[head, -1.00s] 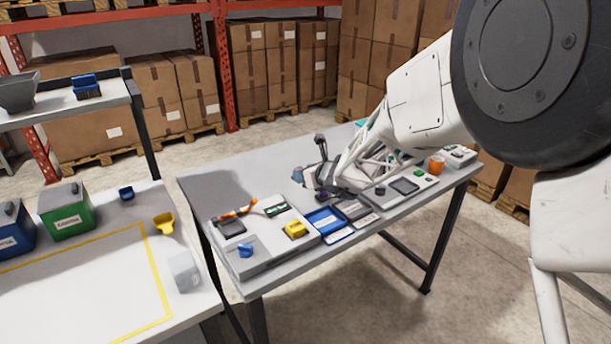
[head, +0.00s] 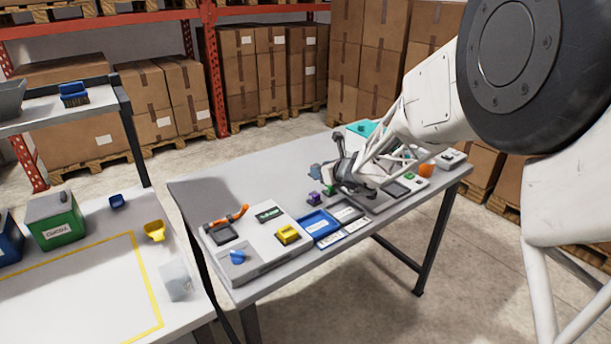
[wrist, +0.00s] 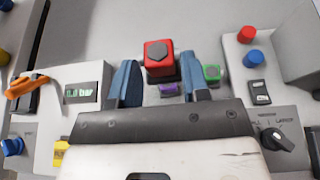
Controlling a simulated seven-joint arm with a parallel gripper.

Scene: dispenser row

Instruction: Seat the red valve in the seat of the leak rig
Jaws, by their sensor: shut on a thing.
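The red valve (wrist: 159,62), a red block with a dark hexagonal top, is between the blue finger pads of my gripper (wrist: 160,80) in the wrist view. My gripper is shut on it. In the head view my gripper (head: 352,175) is over the middle of the far table, and the valve cannot be made out there. A grey panel (head: 262,256) with a bar display (wrist: 84,94) fits the leak rig. It carries an orange lever (head: 232,214), a yellow block (head: 288,234), a blue knob (head: 238,257) and a dark square (head: 222,233) that may be the seat.
A purple valve (head: 315,198) and a green one (head: 330,190) stand near my gripper. Blue-edged trays (head: 313,227) lie beside the panel. At the right are an orange cup (head: 427,169) and grey devices. The table's back left is bare.

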